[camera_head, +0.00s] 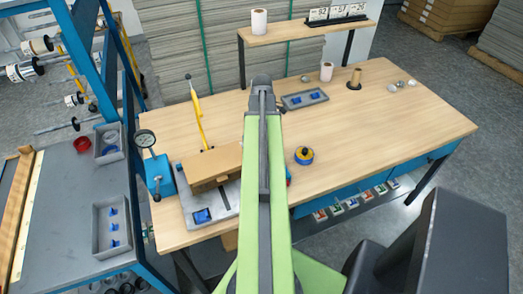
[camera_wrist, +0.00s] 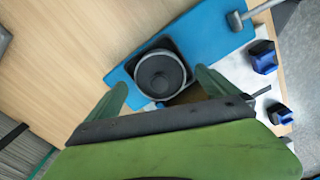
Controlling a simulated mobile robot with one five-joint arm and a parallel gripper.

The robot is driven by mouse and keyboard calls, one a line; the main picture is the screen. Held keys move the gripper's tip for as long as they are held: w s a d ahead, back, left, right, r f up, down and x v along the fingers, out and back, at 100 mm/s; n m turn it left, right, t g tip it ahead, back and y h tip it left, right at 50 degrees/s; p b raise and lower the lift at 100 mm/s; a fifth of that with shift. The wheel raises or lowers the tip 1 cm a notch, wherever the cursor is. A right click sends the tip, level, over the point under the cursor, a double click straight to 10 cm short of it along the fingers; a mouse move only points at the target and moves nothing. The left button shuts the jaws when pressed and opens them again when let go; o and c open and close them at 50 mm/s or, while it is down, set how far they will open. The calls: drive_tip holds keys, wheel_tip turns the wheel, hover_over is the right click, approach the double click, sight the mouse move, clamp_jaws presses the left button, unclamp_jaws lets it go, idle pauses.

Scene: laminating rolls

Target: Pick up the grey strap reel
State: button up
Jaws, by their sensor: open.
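A round dark grey thing with a pale rim, which looks like the grey strap reel (camera_wrist: 160,75), shows in the wrist view. It sits on or in a black square piece on a blue plate (camera_wrist: 226,33). My gripper (camera_wrist: 161,82) is open and empty, with one green finger on either side of the reel in the picture. A gap shows between each finger and the reel; I cannot tell the height between them. In the head view my arm stretches over the table and hides what lies behind it. I cannot make out the reel there.
The wrist view shows a grey hammer-like piece (camera_wrist: 240,18) and a blue-black block (camera_wrist: 263,57) beside the plate. The table's right part is mostly clear.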

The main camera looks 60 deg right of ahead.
wheel_tip(320, 180, down, 2)
drive_tip(key=shift+f+b, duration=0.1)
drive_tip(key=shift+b, duration=0.3)
drive_tip(key=shift+r, duration=0.2)
drive_tip(key=c, duration=1.7)
